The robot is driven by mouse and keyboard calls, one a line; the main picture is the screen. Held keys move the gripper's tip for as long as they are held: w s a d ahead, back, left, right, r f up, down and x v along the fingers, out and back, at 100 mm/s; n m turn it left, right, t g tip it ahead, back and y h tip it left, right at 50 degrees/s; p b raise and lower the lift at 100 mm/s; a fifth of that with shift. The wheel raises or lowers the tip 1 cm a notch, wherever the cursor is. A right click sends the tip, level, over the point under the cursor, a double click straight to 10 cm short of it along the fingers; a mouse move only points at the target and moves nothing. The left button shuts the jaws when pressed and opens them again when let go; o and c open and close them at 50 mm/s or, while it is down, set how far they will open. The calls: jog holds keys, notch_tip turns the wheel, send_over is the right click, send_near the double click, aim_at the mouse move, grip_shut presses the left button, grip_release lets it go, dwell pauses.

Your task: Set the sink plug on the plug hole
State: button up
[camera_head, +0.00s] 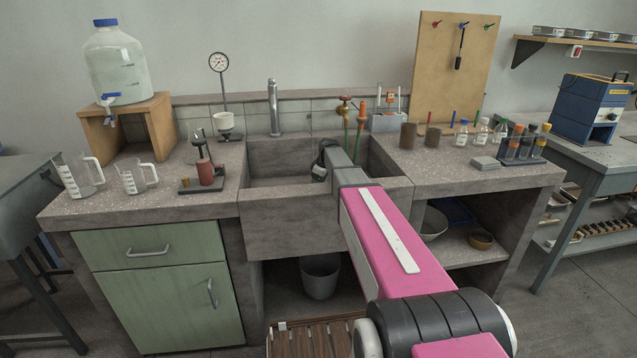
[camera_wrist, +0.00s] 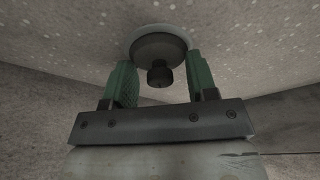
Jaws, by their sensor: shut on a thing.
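The sink plug (camera_wrist: 160,48) is a dark round disc with a knob, seen in the wrist view between the two green fingers of my gripper (camera_wrist: 162,66). My gripper is shut on it. A pale ring (camera_wrist: 157,27), apparently the plug hole's rim, shows just behind the plug's far edge. The plug covers most of the ring, and I cannot tell whether the two touch. In the head view my arm reaches down into the stone sink (camera_head: 290,225); the gripper's dark body (camera_head: 324,158) partly shows in the basin. The plug and hole are hidden there.
A steel tap (camera_head: 273,108) stands behind the basin. A small burner stand (camera_head: 205,170) and beakers (camera_head: 132,178) are on the left counter. Brown jars (camera_head: 408,136) and a tube rack (camera_head: 522,150) are on the right counter. Basin walls surround my gripper.

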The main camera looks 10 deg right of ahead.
jog(key=o, duration=1)
jog(key=v, duration=1.1)
jog(key=shift+f, duration=0.1)
